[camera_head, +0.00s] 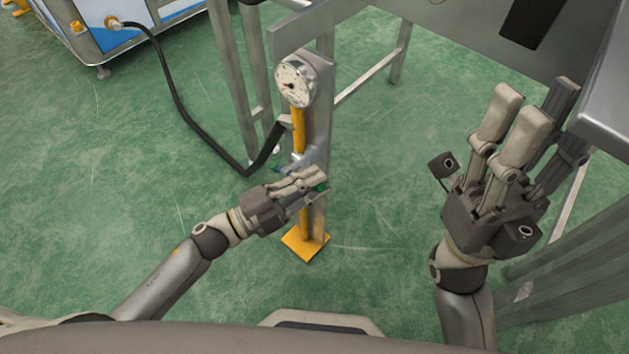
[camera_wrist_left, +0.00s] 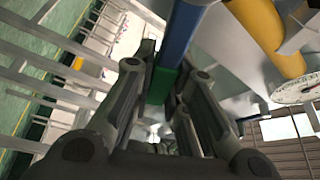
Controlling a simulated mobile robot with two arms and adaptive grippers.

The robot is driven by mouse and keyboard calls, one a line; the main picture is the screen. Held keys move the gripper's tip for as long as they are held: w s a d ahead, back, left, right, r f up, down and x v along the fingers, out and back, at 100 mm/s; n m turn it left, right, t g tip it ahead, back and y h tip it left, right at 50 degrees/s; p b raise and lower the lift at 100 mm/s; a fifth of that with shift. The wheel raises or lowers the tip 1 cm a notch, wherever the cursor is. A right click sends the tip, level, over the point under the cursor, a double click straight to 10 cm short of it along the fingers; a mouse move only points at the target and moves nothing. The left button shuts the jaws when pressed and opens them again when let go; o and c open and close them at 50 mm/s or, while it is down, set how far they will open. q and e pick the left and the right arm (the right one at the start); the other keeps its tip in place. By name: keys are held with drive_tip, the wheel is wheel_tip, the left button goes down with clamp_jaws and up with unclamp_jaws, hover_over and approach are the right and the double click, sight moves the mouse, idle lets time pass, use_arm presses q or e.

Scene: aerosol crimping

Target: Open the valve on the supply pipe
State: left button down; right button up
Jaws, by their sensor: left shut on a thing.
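The yellow supply pipe (camera_head: 298,130) stands upright on a metal post, with a round dial gauge (camera_head: 296,82) at its top. The valve is partly hidden behind my left gripper (camera_head: 314,182). In the left wrist view, the handle has a blue part (camera_wrist_left: 180,35) and a green part (camera_wrist_left: 161,86). My left gripper's fingers (camera_wrist_left: 163,80) are shut on the green part there. My right gripper (camera_head: 512,115) is open and empty, off to the right of the pipe.
A black hose (camera_head: 185,105) runs from a blue and white machine (camera_head: 105,35) to the pipe's post. The pipe stands on a yellow foot plate (camera_head: 305,243). A grey metal frame (camera_head: 565,265) is close beside my right gripper. Green floor (camera_head: 385,180) lies clear between the arms.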

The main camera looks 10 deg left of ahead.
use_arm(q)
drive_tip(key=shift+w+a+r+n+t+p, duration=0.15)
drive_tip(key=shift+a+r+n+t+p, duration=0.15)
drive_tip(key=shift+r+n+p, duration=0.5)
drive_tip(key=shift+f+n, duration=0.25)
drive_tip(key=shift+n, duration=0.05)
drive_tip(key=c, duration=1.4)
unclamp_jaws()
drive_tip(key=v, duration=1.2)
